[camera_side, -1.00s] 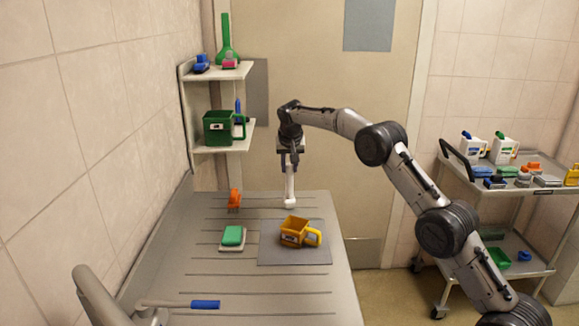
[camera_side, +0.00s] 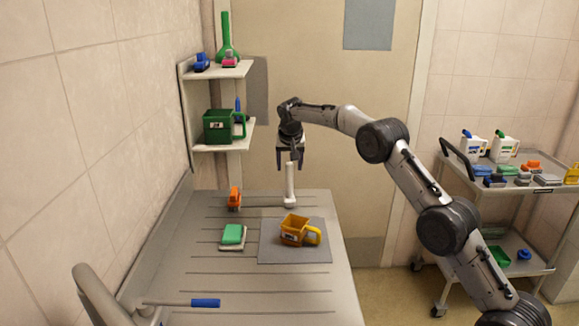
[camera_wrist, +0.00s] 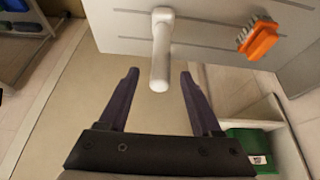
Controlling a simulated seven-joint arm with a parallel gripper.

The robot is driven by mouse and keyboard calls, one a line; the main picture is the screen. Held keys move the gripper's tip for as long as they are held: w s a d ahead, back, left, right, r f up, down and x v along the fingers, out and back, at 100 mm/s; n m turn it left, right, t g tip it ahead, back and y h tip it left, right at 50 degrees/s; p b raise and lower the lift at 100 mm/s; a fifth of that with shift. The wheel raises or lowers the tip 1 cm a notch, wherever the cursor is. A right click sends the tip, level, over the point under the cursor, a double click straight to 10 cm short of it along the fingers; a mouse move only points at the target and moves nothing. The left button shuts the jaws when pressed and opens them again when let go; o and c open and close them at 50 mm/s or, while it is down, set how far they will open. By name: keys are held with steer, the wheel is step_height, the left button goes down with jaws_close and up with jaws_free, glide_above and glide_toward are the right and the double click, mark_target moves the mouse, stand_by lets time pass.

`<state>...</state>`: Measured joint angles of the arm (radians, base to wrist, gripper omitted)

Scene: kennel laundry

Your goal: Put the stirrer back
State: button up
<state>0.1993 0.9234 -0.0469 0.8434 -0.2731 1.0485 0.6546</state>
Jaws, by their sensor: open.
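My gripper (camera_side: 290,163) points down above the back of the grey table, fingers spread. A white upright rod (camera_side: 290,185) with a wider foot stands on the table just below it. In the wrist view the rod's near end (camera_wrist: 159,84) shows between my open fingertips (camera_wrist: 160,74), with no visible contact. A blue-handled tool (camera_side: 205,303) with a thin metal shaft lies at the table's front left, far from my gripper. I cannot tell for sure which of these is the stirrer.
An orange brush (camera_side: 235,198) stands left of the rod. A green-topped block (camera_side: 233,234) and a yellow scoop (camera_side: 295,229), on a grey mat (camera_side: 280,256), lie nearer. A wall shelf (camera_side: 218,148) holds a green bin (camera_side: 217,126). A trolley (camera_side: 520,190) stands at right.

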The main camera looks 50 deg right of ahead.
steer(key=s+a+r+t, duration=0.1)
steer(key=s+a+r, duration=0.15)
steer(key=r, duration=0.55)
steer(key=s+a+r, duration=0.2)
steer(key=s+r, duration=0.2)
steer(key=r, duration=0.4)
steer(key=s+a+r+t, duration=0.1)
steer(key=s+a+r, duration=0.25)
steer(key=r, duration=0.35)
steer(key=s+a+r+n, duration=0.1)
steer(key=s+r, duration=0.1)
steer(key=s, duration=0.3)
steer(key=s+a+r, duration=0.2)
steer(key=s+r, duration=0.1)
steer(key=s, duration=0.2)
steer(key=s+a+f+n+y, duration=0.1)
steer(key=s+a+f+n, duration=0.15)
steer(key=s, duration=0.75)
steer(key=s+a+f+n+y, duration=0.1)
steer(key=s+a+f+n, duration=0.2)
steer(key=s, duration=0.7)
steer(key=s+a+f+n+y, duration=0.1)
steer(key=s+a+f+n, duration=0.1)
steer(key=s+f, duration=0.7)
step_height(320, 180, down, 6)
steer(key=shift+s+r+y, duration=0.1)
steer(key=shift+s+y, duration=0.05)
steer(key=shift+y, duration=0.15)
